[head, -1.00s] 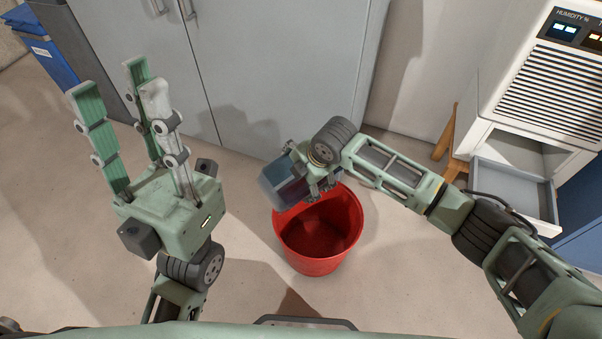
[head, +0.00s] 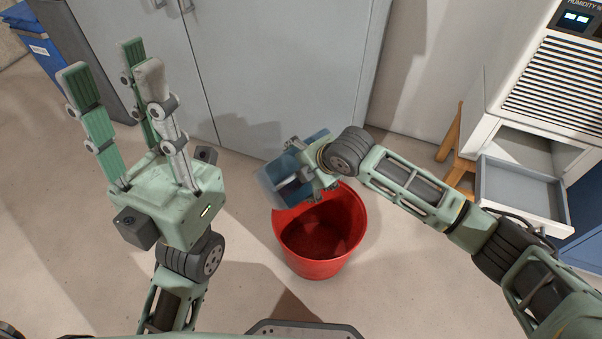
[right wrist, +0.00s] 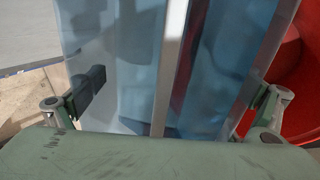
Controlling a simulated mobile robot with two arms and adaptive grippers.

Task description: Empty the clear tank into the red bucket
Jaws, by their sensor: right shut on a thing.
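The clear, blue-tinted tank (head: 282,184) is held tilted above the far left part of the red bucket's rim. My right gripper (head: 312,166) is shut on it. In the right wrist view the tank (right wrist: 215,60) fills the middle, with a finger of my right gripper (right wrist: 172,98) on each side. I cannot tell how much water is in it. The red bucket (head: 322,262) stands upright on the floor; its inside is dark red and shows no clear water level. My left gripper (head: 112,70) is open and empty, fingers up, left of the bucket.
A grey metal cabinet (head: 285,75) stands behind the bucket. At the right is a white dehumidifier (head: 555,90) with an open grey drawer (head: 520,195), on a wooden stand (head: 455,165). A blue bin (head: 45,50) is at the far left. Floor left of the bucket is free.

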